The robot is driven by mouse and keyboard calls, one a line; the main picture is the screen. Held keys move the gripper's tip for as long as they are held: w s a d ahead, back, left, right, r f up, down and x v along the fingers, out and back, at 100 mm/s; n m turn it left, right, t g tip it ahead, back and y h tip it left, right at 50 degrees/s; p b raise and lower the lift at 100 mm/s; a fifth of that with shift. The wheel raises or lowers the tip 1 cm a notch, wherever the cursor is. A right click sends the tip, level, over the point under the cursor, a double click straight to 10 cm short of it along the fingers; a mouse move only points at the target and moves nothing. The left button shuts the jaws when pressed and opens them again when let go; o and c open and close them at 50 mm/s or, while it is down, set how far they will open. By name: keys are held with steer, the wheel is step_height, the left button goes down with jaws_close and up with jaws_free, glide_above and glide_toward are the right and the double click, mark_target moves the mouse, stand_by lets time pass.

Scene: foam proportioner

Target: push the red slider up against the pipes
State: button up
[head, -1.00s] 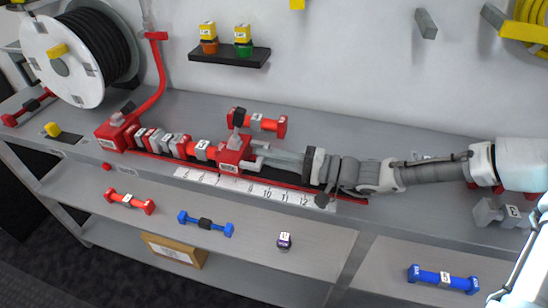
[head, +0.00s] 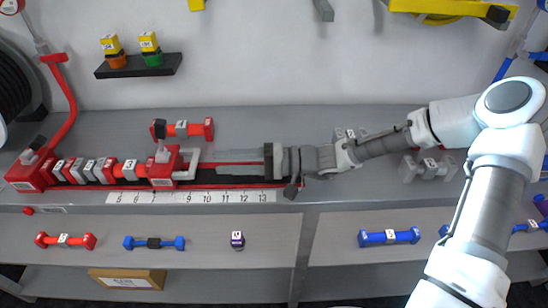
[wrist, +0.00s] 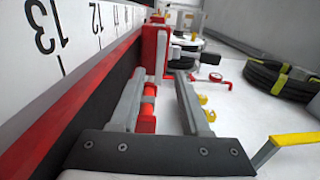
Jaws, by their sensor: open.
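The red slider (head: 163,170) sits on the red-edged rail above the number scale, near the 7 and 8 marks. A pale grey handle (head: 188,164) sticks out on its right side. The pipes (head: 95,171), a row of red and grey pieces, lie left of it, between it and a red end block (head: 28,172). The slider's left face is at the last pipe; whether they touch is not clear. My gripper (head: 217,162) is open and empty, pointing left, apart from the handle. In the wrist view, the slider (wrist: 154,50) stands beyond my open fingers (wrist: 160,75).
A red and grey pipe (head: 183,129) lies behind the rail. A grey fitting (head: 428,168) stands on the bench to the right. A small shelf (head: 138,66) hangs on the wall. The number scale (head: 190,197) runs along the rail's front.

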steer(key=d, duration=0.7)
steer(key=w+d+p, duration=0.1)
steer(key=d, duration=0.3)
steer(key=shift+w, duration=0.1)
